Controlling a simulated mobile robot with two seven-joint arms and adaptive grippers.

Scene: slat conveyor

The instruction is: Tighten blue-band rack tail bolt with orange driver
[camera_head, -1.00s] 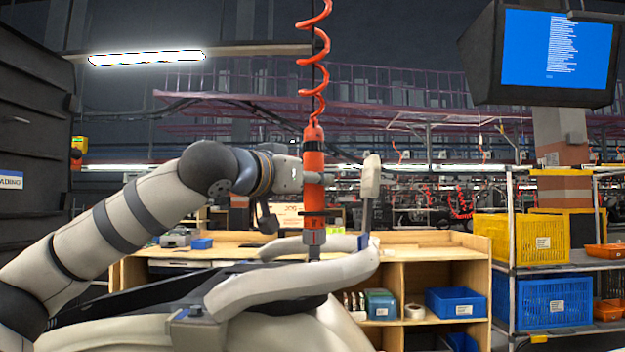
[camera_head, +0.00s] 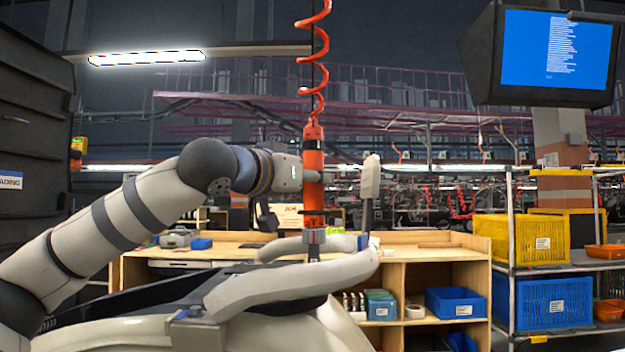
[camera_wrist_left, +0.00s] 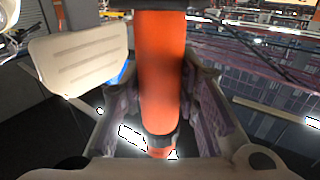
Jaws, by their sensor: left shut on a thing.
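The orange driver (camera_head: 314,190) hangs upright under its coiled cord. My left gripper (camera_head: 312,176) is shut around its body; in the left wrist view the driver (camera_wrist_left: 163,75) stands between the two fingers (camera_wrist_left: 165,112). The driver's grey lower end is at the pale rack (camera_head: 290,288) on the vehicle's rear, between its two side rails. A blue band (camera_head: 363,242) shows at the rack's right end. The tail bolt is hidden, and I cannot tell whether the driver tip touches it. My right gripper is not in view.
A pale upright backrest (camera_head: 371,190) stands close right of the driver. Behind is a wooden workbench (camera_head: 430,250) with blue bins (camera_head: 455,302). A shelf with yellow crates (camera_head: 540,240) is at right, and a dark cabinet (camera_head: 30,140) at left.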

